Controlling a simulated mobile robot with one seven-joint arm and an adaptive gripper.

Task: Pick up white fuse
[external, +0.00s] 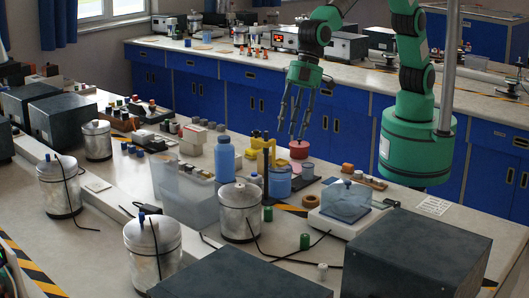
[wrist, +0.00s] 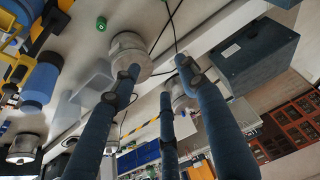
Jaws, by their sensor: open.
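A small white ribbed piece (external: 322,271), which looks like the white fuse, stands on the near bench between the two dark boxes at the front. It is small in the picture, and I cannot make it out in the wrist view. My gripper (external: 293,132) hangs over the middle of the bench with its long fingers pointing down, spread and empty. It is well behind the white piece and above the yellow stand and red pot. In the wrist view my fingers (wrist: 160,78) are apart with nothing between them.
Green fuses (external: 305,241) stand nearby. A metal canister (external: 240,212), blue bottle (external: 224,160), clear bin (external: 185,195) and scale (external: 345,222) crowd the bench. Dark boxes (external: 415,255) flank the white piece. Black cables cross the surface. The wrist view shows a green fuse (wrist: 101,23).

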